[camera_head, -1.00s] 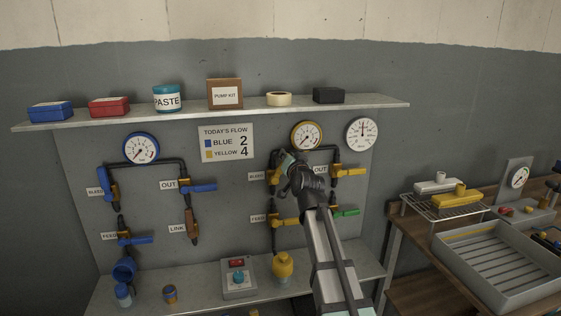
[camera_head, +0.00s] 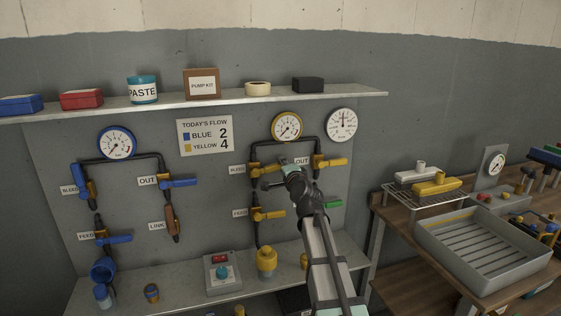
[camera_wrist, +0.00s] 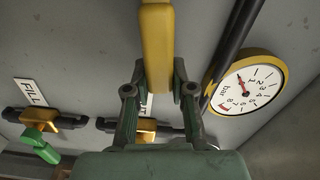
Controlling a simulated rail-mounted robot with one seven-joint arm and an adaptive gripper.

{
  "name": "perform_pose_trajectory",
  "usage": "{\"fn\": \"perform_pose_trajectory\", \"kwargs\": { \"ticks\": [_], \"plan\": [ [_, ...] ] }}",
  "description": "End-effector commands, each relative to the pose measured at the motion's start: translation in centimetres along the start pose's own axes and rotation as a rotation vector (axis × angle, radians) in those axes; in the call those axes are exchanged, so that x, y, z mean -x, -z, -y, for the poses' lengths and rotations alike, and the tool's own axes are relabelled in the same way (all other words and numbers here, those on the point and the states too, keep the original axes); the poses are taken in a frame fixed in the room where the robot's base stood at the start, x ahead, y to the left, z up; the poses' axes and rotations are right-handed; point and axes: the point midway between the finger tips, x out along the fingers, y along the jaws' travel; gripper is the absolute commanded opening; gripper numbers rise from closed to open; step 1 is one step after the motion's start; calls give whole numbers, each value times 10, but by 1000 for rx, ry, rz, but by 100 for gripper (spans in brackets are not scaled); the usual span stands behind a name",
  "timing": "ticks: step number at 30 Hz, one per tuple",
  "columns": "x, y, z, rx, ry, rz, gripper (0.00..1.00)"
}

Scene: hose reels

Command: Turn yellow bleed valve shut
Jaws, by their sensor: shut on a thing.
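The yellow bleed valve (camera_head: 256,169) is on the panel beside its BLEED label (camera_head: 237,170), below the yellow-rimmed gauge (camera_head: 286,127). My gripper (camera_head: 271,177) is at this valve and hides part of it in the head view. In the wrist view, the yellow handle (camera_wrist: 157,40) stands between the two fingers of my gripper (camera_wrist: 159,75), which are shut on it. The handle's exact angle on the panel is hard to tell. The yellow-rimmed gauge also shows in the wrist view (camera_wrist: 245,84), to the right of the handle.
The yellow OUT valve (camera_head: 334,161) is close right of my gripper. The yellow FEED valve (camera_head: 268,215) and a green handle (camera_head: 334,204) are below. A shelf (camera_head: 225,101) with boxes and tins runs above. A grey tray (camera_head: 440,262) stands on the right bench.

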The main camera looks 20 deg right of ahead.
Motion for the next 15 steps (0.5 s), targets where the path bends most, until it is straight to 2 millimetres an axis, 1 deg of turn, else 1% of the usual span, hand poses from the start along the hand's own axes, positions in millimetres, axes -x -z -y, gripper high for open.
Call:
{"fn": "perform_pose_trajectory", "kwargs": {
  "ticks": [6,15],
  "plan": [
    [0,-1,-12,-122,0,0,0],
    [-1,-2,-18,-193,1,0,0]
  ]
}}
